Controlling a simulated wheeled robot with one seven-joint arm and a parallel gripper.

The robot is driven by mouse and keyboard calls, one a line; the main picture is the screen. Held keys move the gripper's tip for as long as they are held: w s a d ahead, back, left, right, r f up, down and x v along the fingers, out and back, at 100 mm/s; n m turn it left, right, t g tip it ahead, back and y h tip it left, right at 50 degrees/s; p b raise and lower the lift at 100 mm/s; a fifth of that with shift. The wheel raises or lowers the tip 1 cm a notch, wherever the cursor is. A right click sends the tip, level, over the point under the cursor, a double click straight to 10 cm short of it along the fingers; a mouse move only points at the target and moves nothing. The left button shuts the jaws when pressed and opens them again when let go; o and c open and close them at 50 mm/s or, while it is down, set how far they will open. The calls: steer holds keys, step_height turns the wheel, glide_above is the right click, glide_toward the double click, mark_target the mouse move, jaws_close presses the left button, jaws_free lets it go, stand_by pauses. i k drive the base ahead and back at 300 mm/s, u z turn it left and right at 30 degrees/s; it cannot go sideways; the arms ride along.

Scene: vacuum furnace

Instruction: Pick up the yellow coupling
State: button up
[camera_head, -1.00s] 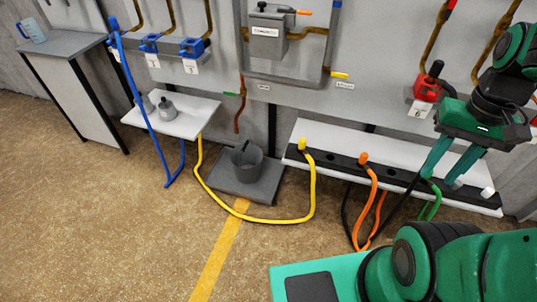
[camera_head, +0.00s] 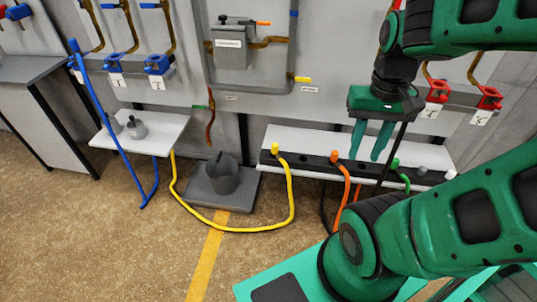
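The yellow coupling (camera_head: 275,148) stands upright at the left end of the dark rail on the low white shelf. A yellow hose (camera_head: 240,230) runs from it, down to the floor and round to the left. My gripper (camera_head: 365,157) points down, to the right of the yellow coupling and clearly apart from it. Its two green fingers are spread with nothing visible between them. In the picture they lie between the orange coupling (camera_head: 334,156) and the green coupling (camera_head: 395,163). Nothing hides the yellow coupling.
The white shelf (camera_head: 300,135) also carries orange and green hoses. A grey bucket (camera_head: 222,175) stands on a floor plate to the left. A yellow-tipped pipe end (camera_head: 303,79) juts from the wall panel above. A small white table (camera_head: 150,135) stands further left.

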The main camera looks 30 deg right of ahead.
mark_target(274, 146)
steer(key=i, duration=0.95)
steer(key=z, duration=0.1)
